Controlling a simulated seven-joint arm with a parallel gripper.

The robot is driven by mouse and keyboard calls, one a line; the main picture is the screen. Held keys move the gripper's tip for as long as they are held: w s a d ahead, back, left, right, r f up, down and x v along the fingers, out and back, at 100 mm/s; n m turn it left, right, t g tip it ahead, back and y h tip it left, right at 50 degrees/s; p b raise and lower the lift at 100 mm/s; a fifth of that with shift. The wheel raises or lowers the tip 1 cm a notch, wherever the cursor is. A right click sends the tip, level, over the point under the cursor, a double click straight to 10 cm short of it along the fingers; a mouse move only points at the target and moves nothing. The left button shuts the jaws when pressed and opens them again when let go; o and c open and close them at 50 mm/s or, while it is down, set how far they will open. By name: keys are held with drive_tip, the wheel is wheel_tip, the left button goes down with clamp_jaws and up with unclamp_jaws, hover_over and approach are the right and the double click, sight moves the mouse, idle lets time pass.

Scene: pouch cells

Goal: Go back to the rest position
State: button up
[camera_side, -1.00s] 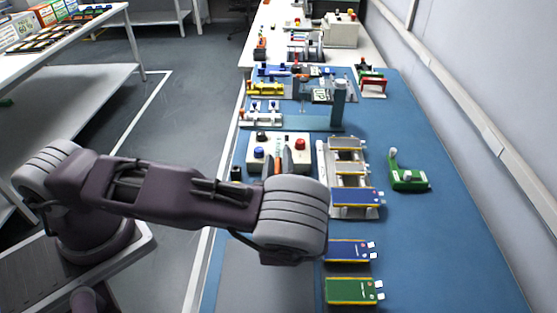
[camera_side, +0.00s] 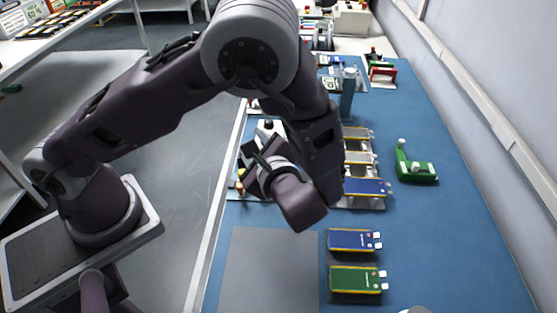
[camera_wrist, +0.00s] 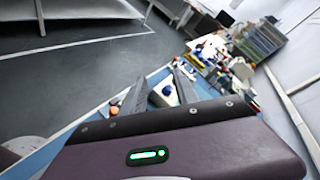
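My gripper (camera_wrist: 160,73) shows in the wrist view with its two fingers apart and nothing between them. It points out over the bench toward the far end. In the side view my arm is folded up high, and the wrist hangs over the bench; the fingertips are hard to make out there. A blue pouch cell (camera_side: 350,240) and a green pouch cell (camera_side: 352,281) lie flat on the near bench. Another blue cell (camera_side: 364,187) lies on the near end of the metal rack (camera_side: 362,134). My arm is apart from the cells.
A grey mat (camera_side: 262,270) lies bare left of the cells. A green clamp fixture (camera_side: 414,170) stands right of the rack. The white button box is mostly hidden by my arm.

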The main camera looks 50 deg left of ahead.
drive_tip(key=s+d+r+n+h, duration=0.1)
drive_tip(key=s+r+n+h, duration=1.2)
drive_tip(key=s+r, duration=0.3)
drive_tip(key=shift+d+r+t+h, duration=0.25)
drive_tip(key=shift+r+t+h, duration=0.05)
drive_tip(key=shift+r, duration=0.2)
